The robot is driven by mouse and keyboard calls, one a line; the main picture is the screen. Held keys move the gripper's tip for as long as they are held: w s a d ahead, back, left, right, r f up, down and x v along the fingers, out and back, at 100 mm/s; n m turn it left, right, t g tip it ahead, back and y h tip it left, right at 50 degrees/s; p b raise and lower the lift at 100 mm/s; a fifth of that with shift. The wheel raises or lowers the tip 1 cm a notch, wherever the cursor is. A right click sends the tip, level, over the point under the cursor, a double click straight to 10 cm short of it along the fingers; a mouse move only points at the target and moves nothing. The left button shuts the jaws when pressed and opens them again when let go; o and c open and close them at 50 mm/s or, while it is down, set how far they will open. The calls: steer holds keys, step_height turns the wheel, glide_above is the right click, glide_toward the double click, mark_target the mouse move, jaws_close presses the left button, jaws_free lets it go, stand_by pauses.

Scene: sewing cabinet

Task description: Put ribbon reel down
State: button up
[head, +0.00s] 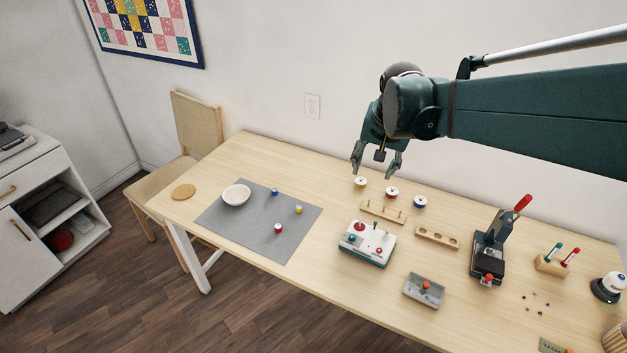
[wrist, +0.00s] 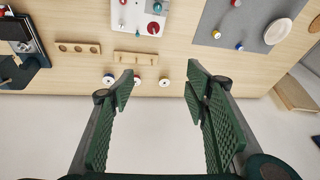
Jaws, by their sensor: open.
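Three ribbon reels with white tops stand in a row near the back edge of the table: a yellow one (head: 360,182), a red one (head: 392,193) and a blue one (head: 420,202). My gripper (head: 376,168) is open and empty, above the table's back edge near the yellow and red reels. In the wrist view the yellow reel (wrist: 164,82) shows in the gap between the open fingers (wrist: 160,88), beyond their tips.
A pegged wooden rack (head: 383,212) and a wooden block with holes (head: 437,238) lie in front of the reels. A white control box (head: 367,243) and a dark lever press (head: 488,255) stand nearby. A grey mat (head: 245,226) with a white bowl (head: 236,194) and several small spools lies left.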

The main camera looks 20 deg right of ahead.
steer(key=s+a+f+n+t+y, duration=0.1)
steer(key=s+a+n+t, duration=0.2)
steer(key=s+a+n, duration=0.4)
steer(key=shift+s+a+f+n, duration=0.15)
steer(key=shift+s+a+n, duration=0.15)
steer(key=shift+s+a, duration=4.6)
steer(key=shift+s+d, duration=0.45)
